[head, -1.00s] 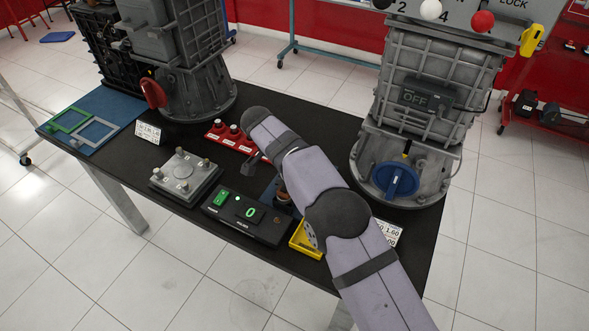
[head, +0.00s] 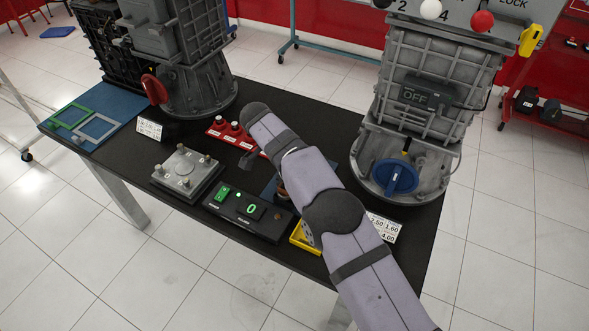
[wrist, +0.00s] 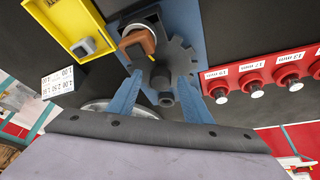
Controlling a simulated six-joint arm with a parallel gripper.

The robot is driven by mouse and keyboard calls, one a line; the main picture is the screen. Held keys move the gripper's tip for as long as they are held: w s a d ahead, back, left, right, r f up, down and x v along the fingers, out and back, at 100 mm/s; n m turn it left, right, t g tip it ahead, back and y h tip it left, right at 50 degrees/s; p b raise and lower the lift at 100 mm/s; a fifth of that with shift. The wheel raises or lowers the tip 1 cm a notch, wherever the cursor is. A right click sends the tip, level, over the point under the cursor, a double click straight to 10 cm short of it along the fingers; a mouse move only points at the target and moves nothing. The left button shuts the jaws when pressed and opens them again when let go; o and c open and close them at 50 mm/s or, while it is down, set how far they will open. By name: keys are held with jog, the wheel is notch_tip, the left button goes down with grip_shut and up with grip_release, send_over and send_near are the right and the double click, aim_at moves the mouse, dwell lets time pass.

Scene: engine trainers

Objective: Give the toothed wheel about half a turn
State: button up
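The toothed wheel (wrist: 176,62) is dark grey, with square teeth around its rim, and lies on a blue plate (wrist: 188,18) in the wrist view. A small dark cylinder (wrist: 165,99) stands out near its lower edge. My gripper (wrist: 160,79) is open over the wheel, one blue finger at each side, with the cylinder between them and gaps visible at both sides. I cannot tell whether the fingertips touch the wheel. An orange-brown block (wrist: 139,42) sits at the wheel's upper left. In the head view my arm hides the wheel.
A red rack (wrist: 262,84) with several labelled sockets stands right of the wheel. A yellow tray (wrist: 59,26) holding a grey square part is to the left. In the head view, a black display box (head: 232,220), a grey plate with posts (head: 187,172) and engine housings (head: 420,120) surround the arm.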

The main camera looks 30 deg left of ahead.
jog(key=shift+r, duration=0.1)
jog(key=v, duration=0.7)
jog(key=shift+b, duration=0.4)
jog(key=shift+r, duration=0.1)
jog(key=w+d+r+m+p, duration=0.2)
jog(key=w+d+r+p, duration=0.15)
jog(key=d+r, duration=0.65)
jog(key=s+a+f+n+g+y, duration=0.1)
jog(key=s+f+n+g+y, duration=0.1)
jog(key=s+f+n, duration=0.55)
jog(key=w+a+f+n+t+y+p, duration=0.1)
jog(key=w+a+f+n+y, duration=0.1)
jog(key=n, duration=0.6)
jog(key=w+a+y, duration=0.1)
jog(key=w+a, duration=0.1)
jog(key=a, duration=0.1)
jog(key=shift+f+t, duration=0.3)
jog(key=shift+t, duration=0.1)
